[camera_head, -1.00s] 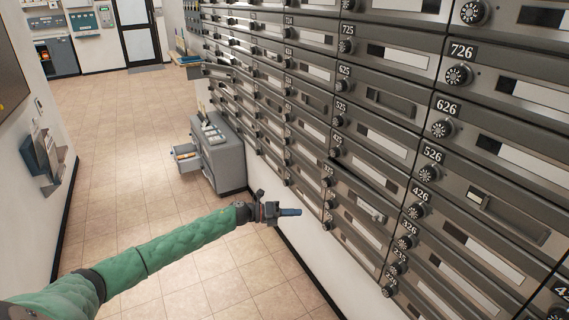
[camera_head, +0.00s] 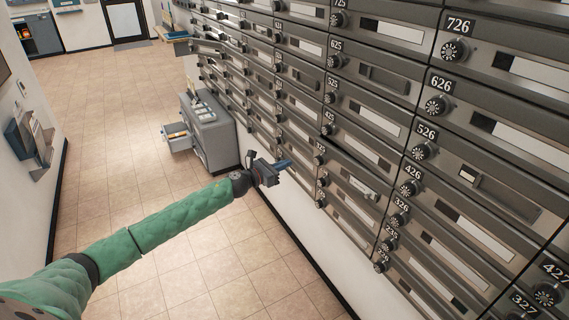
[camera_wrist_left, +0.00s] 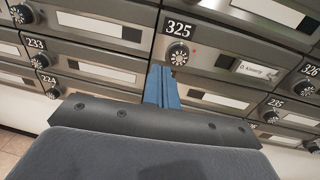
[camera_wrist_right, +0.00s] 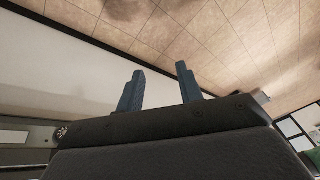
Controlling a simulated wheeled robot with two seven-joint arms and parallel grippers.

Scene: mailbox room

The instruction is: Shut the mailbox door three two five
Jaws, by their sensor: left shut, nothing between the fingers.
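Mailbox door 325 (camera_head: 348,172) is in the lower middle of the mailbox wall in the head view. It also shows in the left wrist view (camera_wrist_left: 222,68), with a black dial, a small red dot and a white name label. It looks nearly in line with its neighbours; I cannot tell whether it is fully shut. My left gripper (camera_head: 288,164) is shut and empty. Its blue fingers (camera_wrist_left: 163,76) point at the wall just below the 325 number plate, left of the door; contact cannot be told. My right gripper (camera_wrist_right: 160,70) is open and empty, outside the head view.
The mailbox wall (camera_head: 395,75) fills the right side. A grey cabinet (camera_head: 210,135) with an open drawer (camera_head: 178,138) stands against it farther back. A wall rack (camera_head: 30,137) hangs at left. The tiled floor (camera_head: 110,110) between is clear.

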